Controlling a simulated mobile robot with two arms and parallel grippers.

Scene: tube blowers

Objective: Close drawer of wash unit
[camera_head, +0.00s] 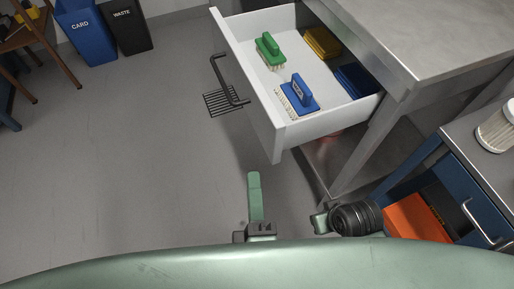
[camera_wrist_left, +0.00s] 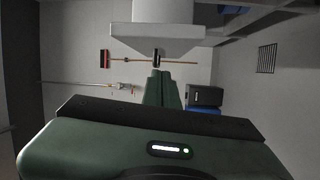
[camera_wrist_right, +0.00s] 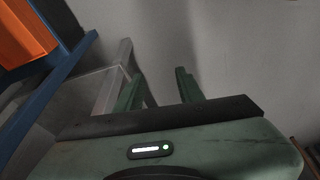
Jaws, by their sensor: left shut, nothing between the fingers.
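The white drawer (camera_head: 278,133) of the steel wash unit (camera_head: 410,45) is pulled out, with its front facing left and a dark bar handle (camera_head: 226,80) on it. Inside lie a green brush (camera_head: 270,48), a blue brush (camera_head: 299,95), and yellow and blue items at the back. My left gripper (camera_head: 254,185) is shut and empty, below and apart from the drawer's near corner. In the left wrist view its fingers (camera_wrist_left: 162,90) point toward a pale block-like surface that looks like the drawer. My right gripper (camera_wrist_right: 158,90) is open and empty near a steel leg (camera_wrist_right: 115,75).
A blue cabinet (camera_head: 462,195) with an orange item (camera_head: 417,218) in its open part stands at the right. Blue and black bins (camera_head: 125,28) and a wooden stool (camera_head: 45,50) are at the far left. A floor drain grate (camera_head: 220,102) lies beneath the handle. Floor left of the drawer is clear.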

